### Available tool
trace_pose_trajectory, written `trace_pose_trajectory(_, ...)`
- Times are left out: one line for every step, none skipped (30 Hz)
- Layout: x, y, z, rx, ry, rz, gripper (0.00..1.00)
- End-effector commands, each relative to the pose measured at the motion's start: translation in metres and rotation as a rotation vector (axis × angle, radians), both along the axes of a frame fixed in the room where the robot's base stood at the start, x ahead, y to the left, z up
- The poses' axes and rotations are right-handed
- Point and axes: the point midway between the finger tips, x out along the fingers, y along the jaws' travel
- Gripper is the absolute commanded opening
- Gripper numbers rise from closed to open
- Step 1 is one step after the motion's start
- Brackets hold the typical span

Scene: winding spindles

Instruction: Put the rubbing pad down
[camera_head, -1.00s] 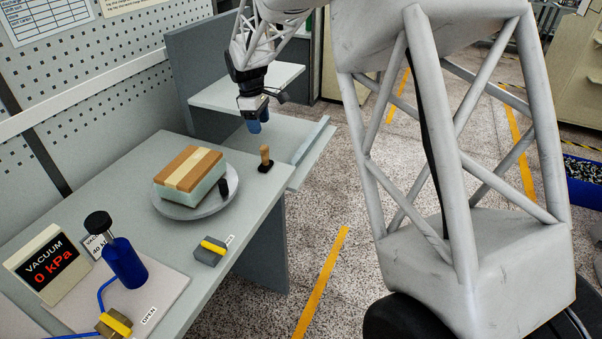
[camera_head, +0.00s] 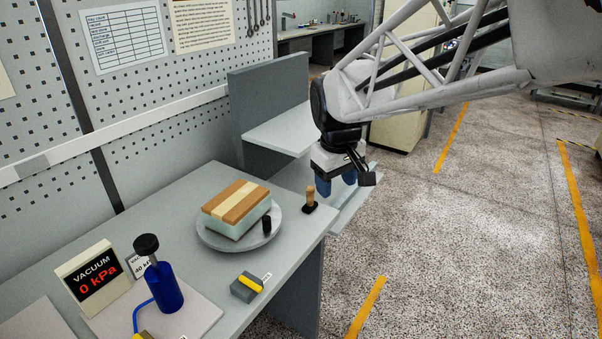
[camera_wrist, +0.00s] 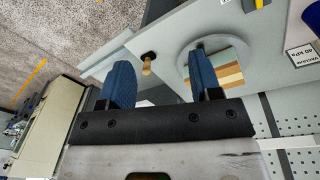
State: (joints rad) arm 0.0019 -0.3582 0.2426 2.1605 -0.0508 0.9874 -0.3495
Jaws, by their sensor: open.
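The rubbing pad (camera_head: 310,199), a small black base with an upright wooden handle, stands on the grey bench (camera_head: 180,190) near its right end. Its handle also shows in the wrist view (camera_wrist: 147,66), between my fingers in the picture but beyond them. My gripper (camera_head: 336,184) has two blue fingers, spread apart with nothing between them. It is just right of and behind the pad in the head view, apart from it. The gripper also shows in the wrist view (camera_wrist: 161,80).
Left of the pad, a round grey plate (camera_head: 212,238) bears a striped wood-topped block (camera_head: 236,207) and a small black knob (camera_head: 267,224). A lower shelf (camera_head: 348,210) adjoins the bench end.

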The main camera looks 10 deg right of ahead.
Motion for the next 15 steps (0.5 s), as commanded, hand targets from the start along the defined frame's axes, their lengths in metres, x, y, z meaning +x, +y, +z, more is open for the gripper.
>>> trace_pose_trajectory(-0.018,0.000,0.002,0.006,-0.013,-0.028,0.58)
trace_pose_trajectory(-0.027,0.000,0.003,0.010,-0.020,-0.046,0.58)
trace_pose_trajectory(-0.040,0.001,0.002,0.015,-0.027,-0.070,0.58)
trace_pose_trajectory(-0.049,0.001,0.003,0.019,-0.035,-0.089,0.58)
trace_pose_trajectory(-0.058,0.001,0.003,0.023,-0.041,-0.105,0.58)
trace_pose_trajectory(-0.070,0.001,0.002,0.028,-0.050,-0.130,0.58)
trace_pose_trajectory(-0.080,0.001,0.001,0.033,-0.056,-0.148,0.58)
trace_pose_trajectory(-0.089,0.002,0.000,0.037,-0.062,-0.165,0.58)
trace_pose_trajectory(-0.101,0.002,-0.001,0.043,-0.070,-0.190,0.58)
trace_pose_trajectory(-0.110,0.002,-0.003,0.047,-0.076,-0.208,0.58)
trace_pose_trajectory(-0.119,0.002,-0.004,0.052,-0.082,-0.225,0.58)
trace_pose_trajectory(-0.130,0.003,-0.006,0.059,-0.090,-0.248,0.58)
trace_pose_trajectory(-0.138,0.003,-0.008,0.063,-0.094,-0.264,0.58)
trace_pose_trajectory(-0.146,0.003,-0.010,0.068,-0.100,-0.280,0.58)
trace_pose_trajectory(-0.155,0.003,-0.012,0.074,-0.106,-0.299,0.58)
